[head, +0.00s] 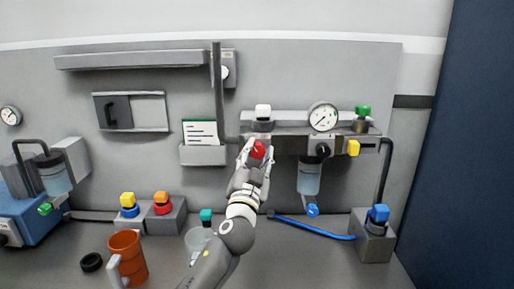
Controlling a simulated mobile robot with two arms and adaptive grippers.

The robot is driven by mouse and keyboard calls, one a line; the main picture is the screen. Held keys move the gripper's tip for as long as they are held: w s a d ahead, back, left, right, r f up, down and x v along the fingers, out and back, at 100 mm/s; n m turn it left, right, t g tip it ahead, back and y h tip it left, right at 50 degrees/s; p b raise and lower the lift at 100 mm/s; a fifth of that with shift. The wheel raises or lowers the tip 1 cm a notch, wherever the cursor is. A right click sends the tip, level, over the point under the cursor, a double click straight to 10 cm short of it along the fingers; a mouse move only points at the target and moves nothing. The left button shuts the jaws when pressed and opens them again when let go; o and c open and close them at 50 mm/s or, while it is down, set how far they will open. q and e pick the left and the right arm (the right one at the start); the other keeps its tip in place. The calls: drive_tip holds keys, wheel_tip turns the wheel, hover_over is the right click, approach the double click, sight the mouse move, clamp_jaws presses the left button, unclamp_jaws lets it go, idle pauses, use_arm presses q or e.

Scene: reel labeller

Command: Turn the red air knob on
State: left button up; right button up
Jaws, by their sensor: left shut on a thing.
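The red air knob (258,150) sits below a white-capped fitting (263,116) on the grey rail of the air unit at the back panel. My left gripper (257,155) reaches up from the bottom of the head view and is shut on the red knob, one finger on each side. The fingers cover the knob's sides, and its turned position cannot be told. My right gripper is not in view.
A round gauge (323,117), a black knob (323,150) and a yellow block (353,148) are to the right of the red knob. A card holder (203,155) is close on the left. An orange mug (128,257) stands at the front left.

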use_arm(q)
drive_tip(key=m+g+h+p, duration=0.1)
drive_tip(key=m+p, duration=0.3)
drive_tip(key=p, duration=0.2)
drive_tip(key=m+g+h+p, duration=0.1)
drive_tip(key=m+g+p, duration=0.1)
drive_tip(key=m+p, duration=0.3)
drive_tip(key=r+m+g+p, duration=0.1)
drive_tip(key=m+g+p, duration=0.1)
drive_tip(key=m+p, duration=0.3)
drive_tip(key=shift+a+h+p, duration=0.1)
drive_tip(key=shift+h+p, duration=0.3)
drive_tip(key=shift+p, duration=1.55)
drive_tip(key=shift+f+m+g+y+p, duration=0.15)
drive_tip(key=shift+m+p, duration=0.4)
drive_tip(key=shift+m, duration=0.1)
drive_tip(key=shift+f+m+g+y+p, duration=0.15)
drive_tip(key=shift+m+p, duration=0.35)
drive_tip(key=shift+m, duration=0.15)
drive_tip(key=o, duration=1)
drive_tip(key=v, duration=1.2)
